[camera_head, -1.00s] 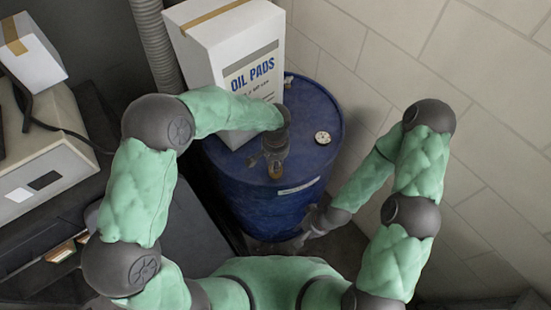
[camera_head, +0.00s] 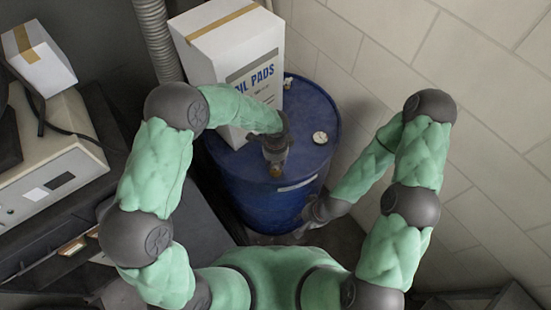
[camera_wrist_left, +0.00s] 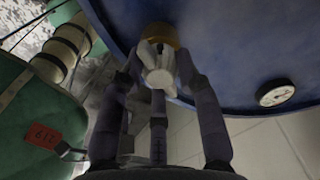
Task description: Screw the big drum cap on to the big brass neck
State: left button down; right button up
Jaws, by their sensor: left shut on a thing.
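The blue drum (camera_head: 262,200) stands upright in the middle of the head view. The big brass neck (camera_head: 277,170) is at the near edge of its top, mostly hidden behind my left gripper (camera_head: 276,155). In the left wrist view the brass neck (camera_wrist_left: 160,36) shows just beyond the fingertips. My left gripper (camera_wrist_left: 158,75) is shut on a pale grey piece (camera_wrist_left: 156,68), apparently the big drum cap, which overlaps the neck in the picture. I cannot tell whether they touch or are threaded. My right gripper (camera_head: 268,239) is low beside the drum, its fingers unclear.
A white OIL PADS box (camera_head: 225,60) stands on the drum top behind my left gripper. A round dial (camera_head: 320,138) and a small fitting (camera_head: 288,82) are also on the top. A block wall (camera_head: 470,110) rises at right; a bench with a pale machine (camera_head: 50,165) is at left.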

pick_arm(q)
jog(key=shift+w+r, duration=0.1)
jog(key=shift+r, duration=0.05)
jog(key=c, duration=0.8)
grip_release()
notch_tip(320, 180, up, 12)
